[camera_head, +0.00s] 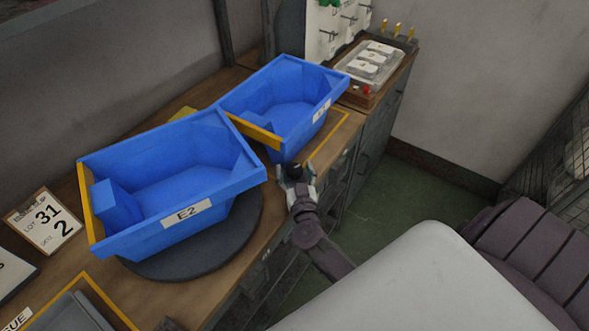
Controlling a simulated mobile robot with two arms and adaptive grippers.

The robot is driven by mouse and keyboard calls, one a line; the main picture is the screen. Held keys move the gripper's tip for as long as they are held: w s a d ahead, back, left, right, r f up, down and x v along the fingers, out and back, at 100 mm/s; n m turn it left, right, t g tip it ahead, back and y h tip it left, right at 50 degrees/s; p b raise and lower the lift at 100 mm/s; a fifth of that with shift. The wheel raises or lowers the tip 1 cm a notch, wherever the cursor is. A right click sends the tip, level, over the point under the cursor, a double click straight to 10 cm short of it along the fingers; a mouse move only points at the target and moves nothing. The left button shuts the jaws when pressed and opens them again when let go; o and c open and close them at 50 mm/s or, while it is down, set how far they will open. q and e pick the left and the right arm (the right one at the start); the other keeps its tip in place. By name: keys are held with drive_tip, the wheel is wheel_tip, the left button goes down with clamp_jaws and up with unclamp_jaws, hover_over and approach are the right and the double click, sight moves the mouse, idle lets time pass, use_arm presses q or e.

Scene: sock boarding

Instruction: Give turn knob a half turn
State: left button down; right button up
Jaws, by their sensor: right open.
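My right gripper (295,174) is at the front edge of the bench, beside the right end of the blue bin labelled E2 (187,213). It is open. A small dark rounded shape shows at its fingers; I cannot tell whether this is the turn knob or part of the gripper. No other turn knob can be made out clearly. The E2 bin sits on a round dark turntable (215,254).
A second blue bin (290,92) stands behind the gripper on the wooden bench (262,223). A clipboard (43,222) lies at left. A switch box (372,62) and a panel (335,25) stand at the back. Green floor (405,205) lies open to the right.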

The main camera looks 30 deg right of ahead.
drive_tip(key=c, duration=1.2)
drive_tip(key=shift+d+r+n+t+y, duration=0.1)
drive_tip(key=shift+n+t+y, duration=0.3)
drive_tip(key=shift+n+y, duration=0.5)
drive_tip(key=y, duration=0.1)
drive_tip(key=n+y+b, duration=0.1)
drive_tip(key=y, duration=0.1)
drive_tip(key=shift+f+n+t+b, duration=0.25)
drive_tip(key=shift+n+t+b, duration=0.05)
drive_tip(key=shift+r+n+y+b, duration=0.15)
drive_tip(key=shift+n+y+b, duration=0.6)
drive_tip(key=shift+y, duration=0.55)
drive_tip(key=o, duration=1.2)
